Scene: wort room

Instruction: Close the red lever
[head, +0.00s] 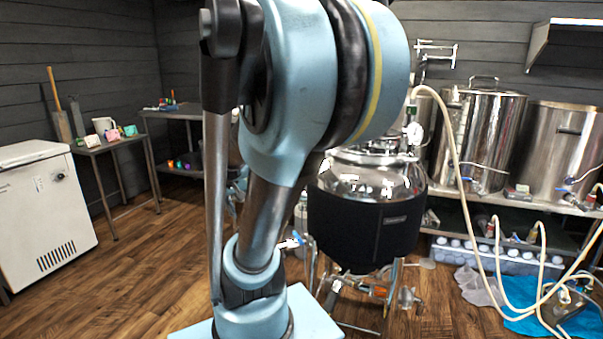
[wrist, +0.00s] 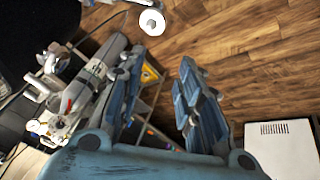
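My gripper (wrist: 159,68) shows in the wrist view with its two blue fingers apart, open and empty, above the wooden floor. I cannot clearly make out the red lever. A small orange-red part (head: 374,290) shows among the metal fittings under the black-jacketed steel vessel (head: 362,228) in the head view; I cannot tell whether it is the lever. In the wrist view a red mark (wrist: 66,104) lies on a grey cylindrical body (wrist: 95,76) left of the fingers. My arm covers the middle of the head view, and my gripper is not visible there.
Steel kettles (head: 477,135) stand on a rack at right, with pale hoses looping to the floor. A blue cloth (head: 530,312) lies below. A white chest freezer (head: 45,210) stands at left, also in the wrist view (wrist: 282,150).

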